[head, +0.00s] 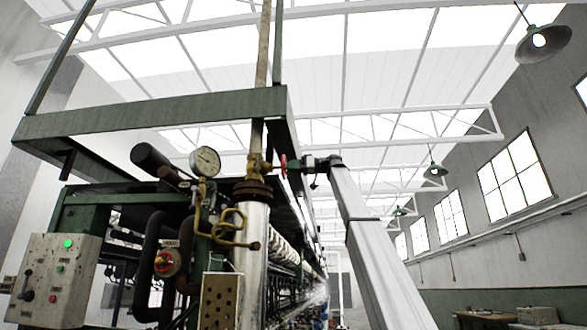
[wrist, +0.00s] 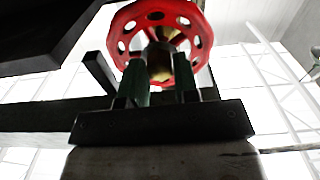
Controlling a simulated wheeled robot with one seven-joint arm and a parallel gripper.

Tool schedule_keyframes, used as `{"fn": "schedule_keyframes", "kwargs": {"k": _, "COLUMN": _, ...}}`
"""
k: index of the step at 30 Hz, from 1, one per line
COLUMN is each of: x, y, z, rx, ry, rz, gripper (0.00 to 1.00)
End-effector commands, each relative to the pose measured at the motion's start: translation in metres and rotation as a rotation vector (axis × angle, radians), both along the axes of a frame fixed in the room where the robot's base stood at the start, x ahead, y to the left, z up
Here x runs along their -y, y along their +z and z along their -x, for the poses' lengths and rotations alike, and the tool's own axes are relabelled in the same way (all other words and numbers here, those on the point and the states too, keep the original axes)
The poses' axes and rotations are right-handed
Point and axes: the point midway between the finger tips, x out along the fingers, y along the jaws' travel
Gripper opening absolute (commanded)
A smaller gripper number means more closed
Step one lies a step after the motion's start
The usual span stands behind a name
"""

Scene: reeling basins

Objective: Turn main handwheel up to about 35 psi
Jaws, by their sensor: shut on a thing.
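The main handwheel (wrist: 196,22) is a red wheel with round holes, seen from close in the wrist view. In the head view the handwheel (head: 284,166) shows edge-on beside the vertical pipe. My gripper (wrist: 160,75) has its two green fingers at the wheel's brass-coloured hub area, shut on the handwheel. In the head view my gripper (head: 298,166) reaches it from the right. A round pressure gauge (head: 205,161) with a pale dial stands left of the pipe; its needle and numbers are too small to read.
A silver cylinder (head: 252,262) stands below the valve, with a brass coiled tube (head: 232,226) beside it. A green frame beam (head: 150,112) crosses above. A control box (head: 55,281) with a lit green lamp is at lower left. The right side is open.

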Motion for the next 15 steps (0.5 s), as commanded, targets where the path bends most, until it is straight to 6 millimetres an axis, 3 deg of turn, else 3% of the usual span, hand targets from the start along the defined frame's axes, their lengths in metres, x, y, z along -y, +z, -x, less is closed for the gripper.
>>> {"fn": "schedule_keyframes", "kwargs": {"k": 15, "x": 0.0001, "y": 0.0, "z": 0.0001, "rx": 0.574, "ry": 0.0, "rz": 0.046, "gripper": 0.05}}
